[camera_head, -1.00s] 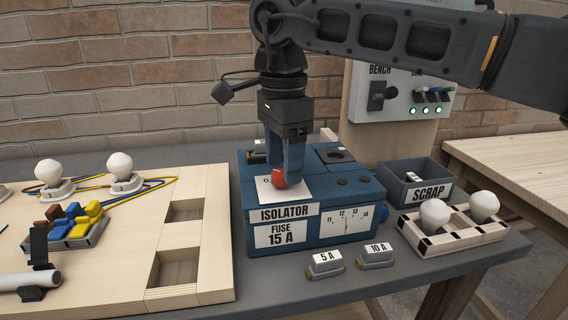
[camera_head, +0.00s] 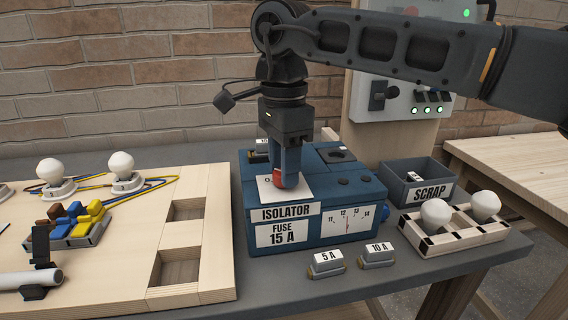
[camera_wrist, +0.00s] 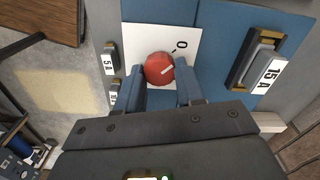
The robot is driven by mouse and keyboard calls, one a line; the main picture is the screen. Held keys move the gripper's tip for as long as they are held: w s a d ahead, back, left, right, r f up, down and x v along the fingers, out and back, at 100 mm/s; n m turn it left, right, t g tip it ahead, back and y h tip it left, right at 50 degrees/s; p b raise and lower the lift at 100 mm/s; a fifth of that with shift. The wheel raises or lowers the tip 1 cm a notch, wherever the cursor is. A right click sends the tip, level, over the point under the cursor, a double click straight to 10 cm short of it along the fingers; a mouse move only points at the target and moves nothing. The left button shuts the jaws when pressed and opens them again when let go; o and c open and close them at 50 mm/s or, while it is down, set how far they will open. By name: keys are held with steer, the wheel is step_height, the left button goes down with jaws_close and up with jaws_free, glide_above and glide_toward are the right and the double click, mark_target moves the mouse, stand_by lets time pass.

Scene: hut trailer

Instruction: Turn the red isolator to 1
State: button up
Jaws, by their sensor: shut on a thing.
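The red isolator (camera_head: 277,179) is a round knob on a white plate (camera_head: 266,190) on top of the blue box (camera_head: 334,193) labelled ISOLATOR. My gripper (camera_head: 285,180) points down over it and is shut on it, hiding much of it in the head view. In the wrist view the red isolator (camera_wrist: 159,69) sits between my two fingers (camera_wrist: 161,84). Its white line slants toward the "0" mark at upper right but does not point squarely at it. The mark 1 is not visible.
Fuses marked 5 A (camera_head: 326,264) and 10 A (camera_head: 378,255) lie in front of the box. The SCRAP bin (camera_head: 414,184) and a lamp holder tray (camera_head: 453,236) stand to the right. A wooden board (camera_head: 110,230) with lamps and wires lies left.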

stand_by(0.3)
steer(key=m, duration=0.4)
steer(key=shift+r+m+p, duration=0.1)
steer(key=shift+m+p, duration=0.25)
steer(key=shift+m, duration=0.05)
steer(key=m, duration=0.4)
steer(key=shift+m, duration=0.3)
steer(key=m, duration=0.4)
steer(key=shift+s, duration=0.1)
steer(key=shift+m, duration=2.2)
steer(key=o, duration=1)
